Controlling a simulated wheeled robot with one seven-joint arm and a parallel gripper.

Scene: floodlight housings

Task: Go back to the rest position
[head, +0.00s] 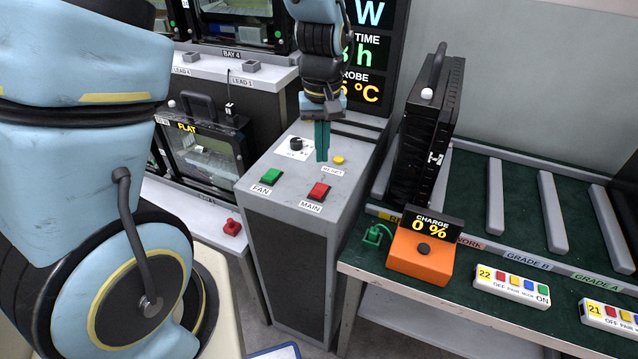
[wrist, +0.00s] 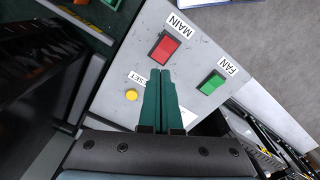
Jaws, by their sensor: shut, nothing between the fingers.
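My gripper (head: 322,142) hangs fingers-down above the grey control pedestal (head: 264,208), with its green fingers together and nothing between them. In the wrist view the shut fingers (wrist: 160,75) point toward the red MAIN button (wrist: 165,49), with the green FAN button (wrist: 211,84) to the right and the yellow RESET button (wrist: 131,95) to the left. In the head view the red MAIN button (head: 318,191), green FAN button (head: 271,177) and yellow RESET button (head: 338,160) lie below and around the fingertips. I cannot tell whether the fingertips touch the panel.
A black floodlight housing (head: 427,130) stands upright on the green bench at right. An orange charge box (head: 421,257) reading 0 % and white button remotes (head: 511,287) sit along its front edge. A case marked FLAT (head: 205,152) is at left. A display screen rises behind my gripper.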

